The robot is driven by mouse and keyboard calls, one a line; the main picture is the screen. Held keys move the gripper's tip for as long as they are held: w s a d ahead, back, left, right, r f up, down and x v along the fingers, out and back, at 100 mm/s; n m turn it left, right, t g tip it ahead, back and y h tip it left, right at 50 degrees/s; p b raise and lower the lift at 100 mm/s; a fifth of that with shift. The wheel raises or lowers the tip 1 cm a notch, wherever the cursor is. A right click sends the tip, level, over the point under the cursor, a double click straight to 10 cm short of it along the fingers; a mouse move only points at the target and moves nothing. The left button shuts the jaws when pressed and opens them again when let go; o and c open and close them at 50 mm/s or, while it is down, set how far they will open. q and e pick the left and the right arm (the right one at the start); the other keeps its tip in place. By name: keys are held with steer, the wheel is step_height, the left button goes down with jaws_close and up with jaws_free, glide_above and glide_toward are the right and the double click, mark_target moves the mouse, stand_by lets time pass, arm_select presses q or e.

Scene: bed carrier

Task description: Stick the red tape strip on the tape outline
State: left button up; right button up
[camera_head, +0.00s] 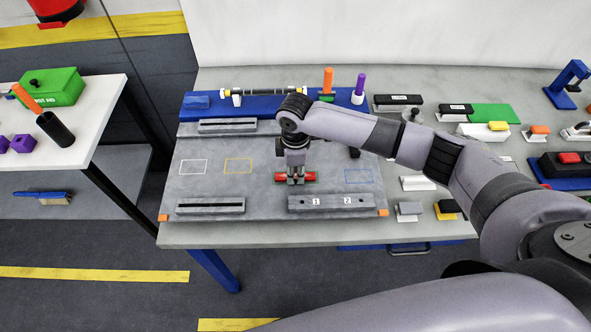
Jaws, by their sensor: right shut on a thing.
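My right gripper (296,179) points down over the grey board (220,185), shut on the red tape strip (311,176). The strip's red ends show on both sides of the fingers, with a bit of green at its edge. It is at or just above the board; I cannot tell if it touches. On the board I see a white outline (193,167), a yellow outline (238,165) and a blue outline (358,176). Any outline under the gripper and strip is hidden. My left gripper is not in view.
A blue rack (262,103) lies behind. Staplers and small tools crowd the table's right. A white table (92,105) with a green first aid box (55,86) stands left.

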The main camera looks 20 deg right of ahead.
mark_target(296, 176)
steer(key=shift+s+f, duration=0.1)
steer(key=shift+f, duration=0.05)
steer(key=o, duration=0.8)
steer(key=shift+r, duration=0.45)
step_height(296, 176, up, 11)
steer(key=shift+r, duration=0.1)
